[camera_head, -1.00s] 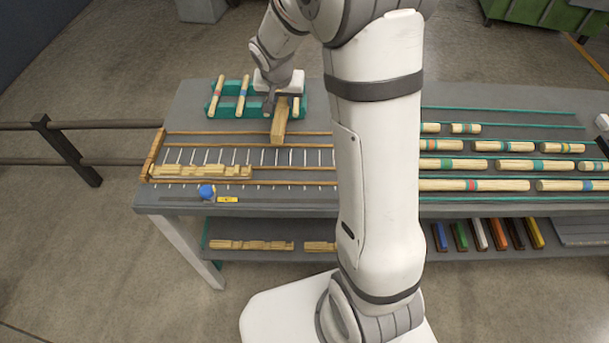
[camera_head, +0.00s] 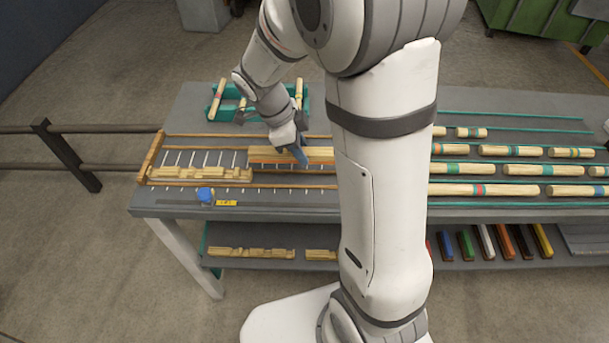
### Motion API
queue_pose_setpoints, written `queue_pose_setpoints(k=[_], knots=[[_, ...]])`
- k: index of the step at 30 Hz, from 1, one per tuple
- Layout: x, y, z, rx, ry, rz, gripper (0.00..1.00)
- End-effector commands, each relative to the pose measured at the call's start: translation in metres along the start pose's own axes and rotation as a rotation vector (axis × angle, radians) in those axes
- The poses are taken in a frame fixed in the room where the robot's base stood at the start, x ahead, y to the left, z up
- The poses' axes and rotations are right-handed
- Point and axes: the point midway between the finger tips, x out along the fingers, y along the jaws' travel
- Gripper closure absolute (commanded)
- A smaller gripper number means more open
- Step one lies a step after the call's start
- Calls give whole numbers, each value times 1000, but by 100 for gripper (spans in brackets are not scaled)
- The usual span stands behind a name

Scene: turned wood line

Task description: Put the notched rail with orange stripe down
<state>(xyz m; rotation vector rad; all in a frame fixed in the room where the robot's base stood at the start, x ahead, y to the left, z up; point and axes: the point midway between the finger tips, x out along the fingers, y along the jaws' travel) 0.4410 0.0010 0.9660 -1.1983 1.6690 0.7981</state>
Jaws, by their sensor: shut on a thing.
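The notched rail with orange stripe (camera_head: 265,156) is a pale wooden bar with an orange band along its near side. It lies lengthwise, left to right, over the wood-edged rack (camera_head: 152,160). My gripper (camera_head: 301,157) is shut on it toward its right part. My arm hides the rail's right end. I cannot tell whether the rail touches the rack or hangs just above it. Another notched rail (camera_head: 205,173) lies in the left part of the rack, nearer to the camera and to the left of the held one.
A teal tray (camera_head: 211,116) with striped spindles stands behind the rack. A blue object (camera_head: 205,195) and a yellow label (camera_head: 227,203) are at the front edge. Striped rods (camera_head: 483,190) lie in rows on the right. Notched rails (camera_head: 250,252) lie on the lower shelf.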

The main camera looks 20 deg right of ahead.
Motion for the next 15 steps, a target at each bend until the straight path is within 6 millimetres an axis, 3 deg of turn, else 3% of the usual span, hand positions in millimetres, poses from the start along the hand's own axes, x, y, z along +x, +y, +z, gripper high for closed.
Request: queue_pose_setpoints(k=[4,15], knots=[[26,1,10,-4,2,4,100],[61,0,26,-7,1,1,100]])
